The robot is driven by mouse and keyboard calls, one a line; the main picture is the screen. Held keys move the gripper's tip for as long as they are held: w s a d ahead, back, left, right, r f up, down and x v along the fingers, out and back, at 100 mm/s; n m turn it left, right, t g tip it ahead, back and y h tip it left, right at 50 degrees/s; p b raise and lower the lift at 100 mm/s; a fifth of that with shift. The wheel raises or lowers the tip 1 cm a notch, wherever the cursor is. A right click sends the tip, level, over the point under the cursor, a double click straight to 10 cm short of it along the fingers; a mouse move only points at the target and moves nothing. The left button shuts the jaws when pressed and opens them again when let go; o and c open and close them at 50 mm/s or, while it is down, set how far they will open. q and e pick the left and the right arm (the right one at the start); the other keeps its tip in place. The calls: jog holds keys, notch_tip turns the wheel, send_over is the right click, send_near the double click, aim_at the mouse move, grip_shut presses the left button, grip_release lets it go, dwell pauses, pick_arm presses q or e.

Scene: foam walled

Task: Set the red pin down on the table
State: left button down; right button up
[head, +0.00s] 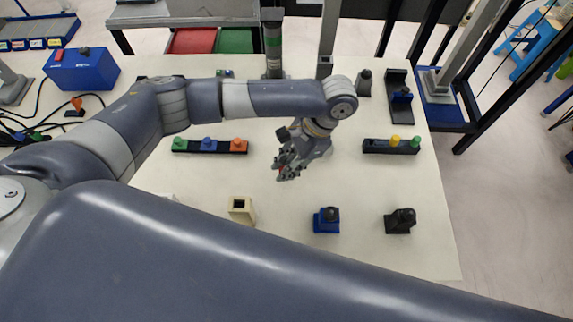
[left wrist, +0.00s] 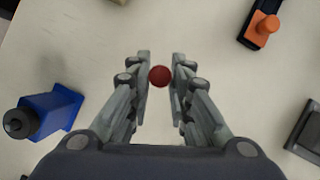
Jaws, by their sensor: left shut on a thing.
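The red pin (left wrist: 160,76) shows as a round dark red top between the two fingertips of my left gripper (left wrist: 160,74) in the left wrist view. The fingers are shut on it. In the head view my left gripper (head: 287,168) is over the middle of the white table (head: 350,190), and only a small bit of red shows at its fingertips. I cannot tell whether the pin's lower end touches the table. My right gripper is not in view.
A rack with green, blue and orange pins (head: 209,146) is left of the gripper. A rack with yellow and green pins (head: 391,146) is at right. A beige block (head: 241,210), a blue block (head: 326,220) and a black block (head: 400,221) stand nearer. The table around the gripper is clear.

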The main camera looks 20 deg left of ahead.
pick_arm(q)
jog(key=shift+f, duration=0.35)
jog(key=shift+f, duration=0.1)
jog(key=c, duration=1.5)
grip_release()
jog(key=shift+o, duration=0.2)
jog(key=v, duration=1.2)
jog(key=shift+b, duration=0.35)
